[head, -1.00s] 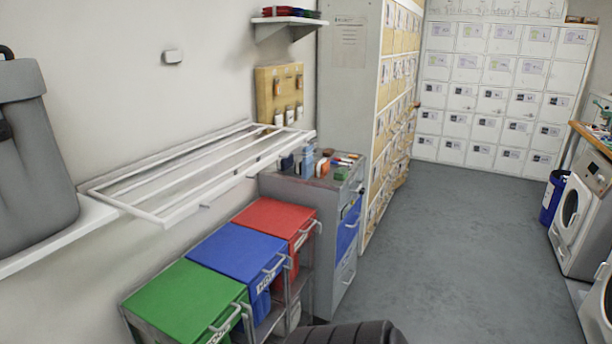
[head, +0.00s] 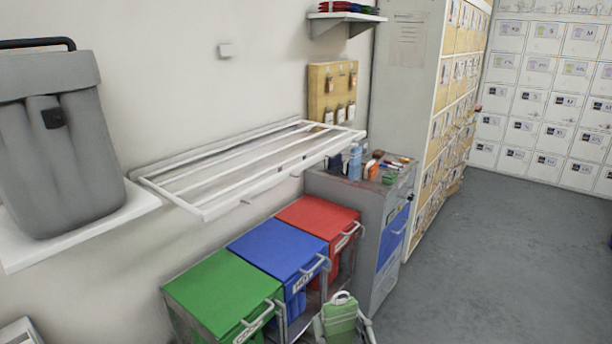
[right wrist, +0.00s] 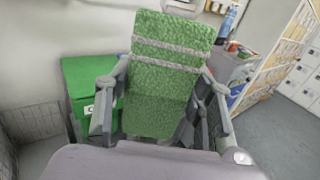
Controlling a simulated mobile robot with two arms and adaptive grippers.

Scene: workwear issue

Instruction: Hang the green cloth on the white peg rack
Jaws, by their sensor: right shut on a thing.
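The green cloth (head: 340,318), with pale grey stripes, is in my right gripper (head: 343,328) at the bottom of the head view. In the right wrist view the cloth (right wrist: 168,100) stands up between the two fingers, which are shut on it. The white rack (head: 207,213) with long bars is fixed to the wall, with small pegs visible under its front edge. It is above and left of the gripper in the head view, apart from the cloth. My left gripper is not in view.
Green (head: 215,290), blue (head: 268,252) and red (head: 318,215) lidded bins stand below the rack. A grey cabinet (head: 345,200) with bottles and small items on top is to their right. A grey container (head: 65,150) sits on a white shelf at left. The floor at right is clear.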

